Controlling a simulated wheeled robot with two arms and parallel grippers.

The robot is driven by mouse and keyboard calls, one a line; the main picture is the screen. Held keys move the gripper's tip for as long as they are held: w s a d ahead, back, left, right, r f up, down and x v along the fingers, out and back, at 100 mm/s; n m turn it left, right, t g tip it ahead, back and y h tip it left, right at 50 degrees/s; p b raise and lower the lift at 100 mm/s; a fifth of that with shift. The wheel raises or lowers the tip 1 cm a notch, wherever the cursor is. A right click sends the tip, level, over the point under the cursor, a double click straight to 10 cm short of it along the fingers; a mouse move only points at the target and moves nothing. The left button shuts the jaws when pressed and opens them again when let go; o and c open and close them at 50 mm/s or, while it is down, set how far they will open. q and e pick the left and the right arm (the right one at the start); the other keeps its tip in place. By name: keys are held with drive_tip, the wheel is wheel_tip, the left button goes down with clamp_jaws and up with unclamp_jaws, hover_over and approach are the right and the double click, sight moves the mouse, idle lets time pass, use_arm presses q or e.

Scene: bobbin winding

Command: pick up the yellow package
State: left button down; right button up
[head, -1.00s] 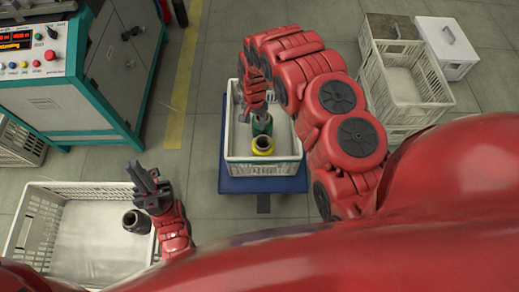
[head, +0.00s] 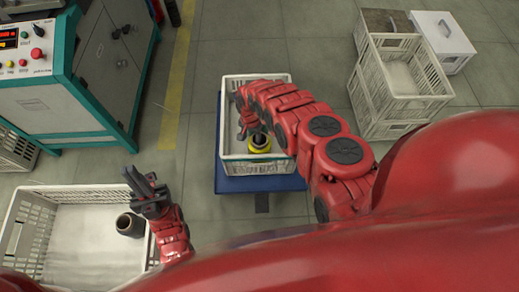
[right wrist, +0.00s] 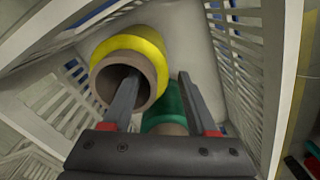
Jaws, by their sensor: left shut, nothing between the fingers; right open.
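The yellow package (head: 260,141) is a yellow-wound bobbin with a brownish tube, standing in a white crate (head: 231,165). In the right wrist view the yellow package (right wrist: 126,46) shows its open tube end. My right gripper (head: 247,130) is open beside it; in the wrist view the gripper (right wrist: 159,76) has its left finger across the tube opening and its right finger past the rim. I cannot tell whether the left finger is inside the tube. A green bobbin (right wrist: 179,106) is next to it. My left gripper (head: 133,176) is shut and empty.
The white crate stands on a blue base (head: 262,184). Another white crate (head: 75,187) at lower left holds a dark bobbin (head: 130,224). Stacked crates (head: 400,90) stand at the right, and a control cabinet (head: 45,100) at the left. The crate's slatted walls surround my right gripper closely.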

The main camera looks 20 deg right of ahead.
wheel_tip(320, 180, down, 3)
drive_tip(key=shift+a+f+b, duration=0.1)
drive_tip(key=shift+b, duration=0.55)
drive_tip(key=shift+c, duration=0.3)
clamp_jaws()
idle(0.6)
